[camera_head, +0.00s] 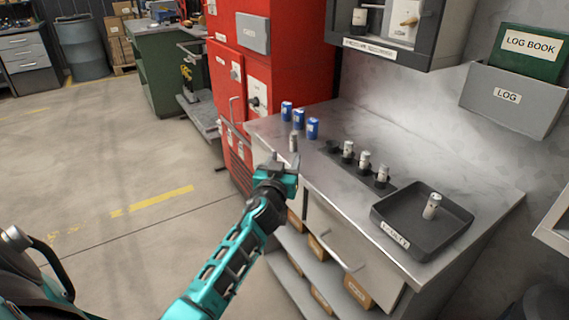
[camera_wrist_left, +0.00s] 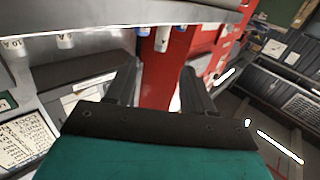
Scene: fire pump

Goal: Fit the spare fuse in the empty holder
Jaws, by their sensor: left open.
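A row of dark holders runs along the counter. The leftmost holder (camera_head: 333,146) looks empty, and three pale fuses (camera_head: 364,160) stand upright in the others. One pale grey fuse (camera_head: 294,142) stands apart on the counter, just behind my left gripper. Three blue fuses (camera_head: 299,118) stand near the red cabinet; they also show upside down in the left wrist view (camera_wrist_left: 163,38). Another pale fuse (camera_head: 432,206) is in the black tray. My left gripper (camera_head: 284,160) is open and empty at the counter's front edge. My right gripper is not in view.
The black tray (camera_head: 388,229) sits at the counter's right end. A red cabinet (camera_head: 295,50) stands behind the counter's left end. A grey wall box (camera_head: 421,50) and a log book holder (camera_head: 507,98) hang above.

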